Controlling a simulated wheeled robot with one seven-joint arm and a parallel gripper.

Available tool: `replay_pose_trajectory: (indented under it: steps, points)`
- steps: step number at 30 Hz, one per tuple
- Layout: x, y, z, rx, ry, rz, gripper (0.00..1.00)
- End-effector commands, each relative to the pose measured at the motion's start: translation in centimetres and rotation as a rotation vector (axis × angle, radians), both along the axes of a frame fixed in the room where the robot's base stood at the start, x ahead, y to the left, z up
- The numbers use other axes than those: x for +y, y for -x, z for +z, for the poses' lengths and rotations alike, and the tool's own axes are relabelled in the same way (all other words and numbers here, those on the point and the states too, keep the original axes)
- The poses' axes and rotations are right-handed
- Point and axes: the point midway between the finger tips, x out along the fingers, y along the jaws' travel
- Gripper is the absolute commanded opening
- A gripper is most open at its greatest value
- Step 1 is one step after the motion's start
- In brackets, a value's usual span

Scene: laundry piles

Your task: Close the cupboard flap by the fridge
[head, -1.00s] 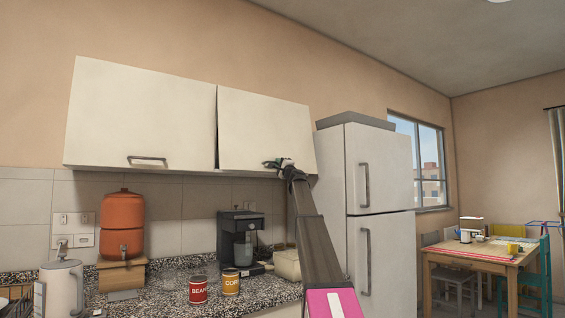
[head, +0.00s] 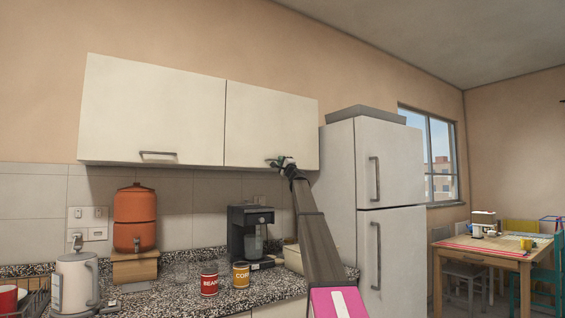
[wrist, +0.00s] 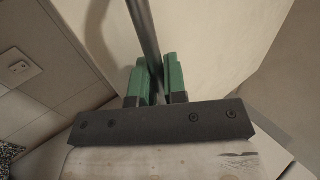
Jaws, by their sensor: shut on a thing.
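The cupboard flap by the fridge (head: 270,122) is the right one of two white flaps, and in the head view it looks flush with its neighbour. My gripper (head: 281,162) is at its lower edge, where the handle is. In the wrist view my gripper (wrist: 161,80) has its green fingers shut on the dark bar handle (wrist: 143,30), which runs between them. The flap's pale face (wrist: 215,45) fills the middle of that view. In the head view the handle is mostly hidden by my gripper.
The fridge (head: 390,165) stands just right of the flap. The left flap (head: 150,110) is shut. Below, the counter (head: 190,297) holds a coffee maker (head: 250,235), a red can (head: 209,284), a yellow can (head: 241,274), an orange water container (head: 135,215) and a kettle (head: 78,280).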

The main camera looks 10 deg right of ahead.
Motion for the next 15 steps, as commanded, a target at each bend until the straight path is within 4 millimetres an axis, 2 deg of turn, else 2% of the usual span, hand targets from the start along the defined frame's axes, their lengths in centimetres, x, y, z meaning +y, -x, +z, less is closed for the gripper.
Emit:
replay_pose_trajectory:
  steps: [1,10,12,13,15]
  points:
    - [0.15,-0.62,0.05,0.003,0.001,0.000,0.00]
    - [0.21,-0.88,0.06,0.004,0.002,-0.001,0.00]
    - [0.21,-0.90,0.06,0.004,0.002,-0.001,0.29]
    - [0.22,-0.90,0.05,0.004,0.002,-0.001,0.36]
    - [0.21,-0.87,0.04,0.004,0.002,-0.001,0.36]
